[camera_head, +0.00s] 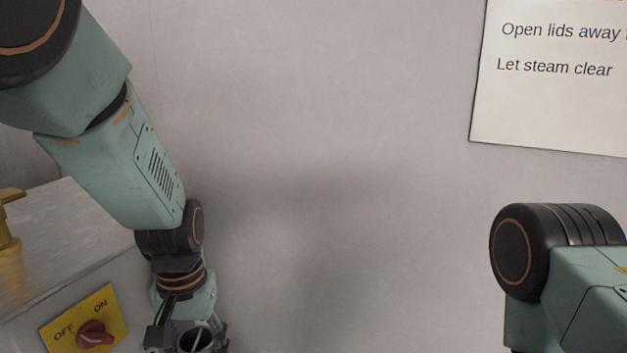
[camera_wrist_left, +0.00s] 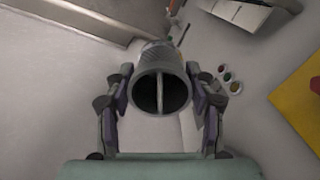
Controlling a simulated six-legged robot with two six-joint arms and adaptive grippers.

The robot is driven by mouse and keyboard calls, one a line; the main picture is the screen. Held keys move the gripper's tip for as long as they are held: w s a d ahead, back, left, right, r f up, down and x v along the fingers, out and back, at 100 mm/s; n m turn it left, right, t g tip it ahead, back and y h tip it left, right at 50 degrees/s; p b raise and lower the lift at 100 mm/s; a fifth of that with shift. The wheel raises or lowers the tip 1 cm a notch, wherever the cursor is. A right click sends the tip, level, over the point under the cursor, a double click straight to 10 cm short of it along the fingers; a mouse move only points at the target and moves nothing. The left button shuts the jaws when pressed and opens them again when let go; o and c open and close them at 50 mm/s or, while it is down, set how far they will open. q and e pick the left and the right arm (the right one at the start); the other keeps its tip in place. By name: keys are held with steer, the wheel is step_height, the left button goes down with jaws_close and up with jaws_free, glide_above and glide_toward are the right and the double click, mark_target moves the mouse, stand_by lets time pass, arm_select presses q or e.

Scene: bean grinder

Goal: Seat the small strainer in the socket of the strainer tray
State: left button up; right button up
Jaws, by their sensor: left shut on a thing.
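My left gripper (camera_head: 188,338) is low in the head view, at the bottom edge. It is shut on a grey, round, cup-like small strainer (camera_head: 196,342), whose dark open mouth shows. In the left wrist view the fingers of my left gripper (camera_wrist_left: 160,85) press on both sides of the small strainer (camera_wrist_left: 158,66). Its mouth faces the camera, and a bar crosses the dark inside. I cannot make out the strainer tray or its socket in either view. My right gripper is out of view; only part of my right arm shows.
A grey cabinet with a yellow ON/OFF plate and red knob (camera_head: 92,335) stands at left, with a brass fitting (camera_head: 10,222) on top. A paper sign (camera_head: 555,95) hangs on the wall. The wrist view shows small coloured round pieces (camera_wrist_left: 228,76) and a yellow panel (camera_wrist_left: 300,105).

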arm_select(q)
steer(key=s+f+b, duration=0.3)
steer(key=f+b, duration=0.3)
steer(key=f, duration=0.1)
steer(key=shift+s+f, duration=0.15)
steer(key=shift+s, duration=0.05)
steer(key=shift+s, duration=0.1)
